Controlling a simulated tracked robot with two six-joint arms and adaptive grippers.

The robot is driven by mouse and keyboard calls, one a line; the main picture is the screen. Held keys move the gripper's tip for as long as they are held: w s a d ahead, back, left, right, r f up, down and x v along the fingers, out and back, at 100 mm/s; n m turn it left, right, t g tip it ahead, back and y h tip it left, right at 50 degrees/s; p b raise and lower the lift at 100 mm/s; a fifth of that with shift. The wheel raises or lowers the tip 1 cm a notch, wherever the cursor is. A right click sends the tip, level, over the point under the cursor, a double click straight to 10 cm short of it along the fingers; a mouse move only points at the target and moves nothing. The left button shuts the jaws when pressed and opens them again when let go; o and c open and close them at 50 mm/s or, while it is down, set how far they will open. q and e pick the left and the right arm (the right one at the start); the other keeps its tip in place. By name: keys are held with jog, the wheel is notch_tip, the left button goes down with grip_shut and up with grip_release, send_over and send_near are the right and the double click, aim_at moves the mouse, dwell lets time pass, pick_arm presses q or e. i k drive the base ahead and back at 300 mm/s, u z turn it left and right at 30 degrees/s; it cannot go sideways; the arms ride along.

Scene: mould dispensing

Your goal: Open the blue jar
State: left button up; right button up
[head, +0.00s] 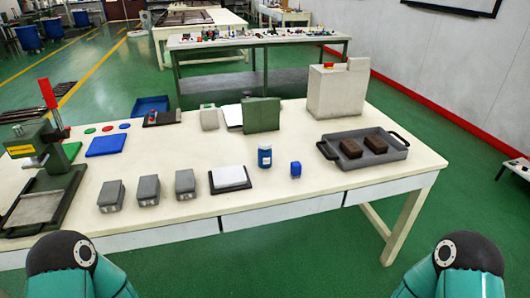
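A small blue jar (264,160) stands upright on the white table (290,198), right of the middle and near the front edge. Its side looks dark blue with a paler top; the picture is too small to show the lid's details. Neither of my grippers is in view. Only teal and black parts of my two arms show at the bottom left and bottom right corners, well short of the jar.
Left of the jar lie a white pad on a dark board (230,177) and several grey blocks (148,192). A green press (42,165) stands at the left end. A dark tray (372,163) with two brown blocks is at right. Green and grey boxes (261,112) stand behind.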

aim_at(264, 157)
jog(key=k, duration=0.6)
jog(key=z, duration=0.35)
jog(key=i, duration=0.6)
jog(key=z, duration=0.6)
jog(key=i, duration=0.65)
jog(key=u, duration=0.25)
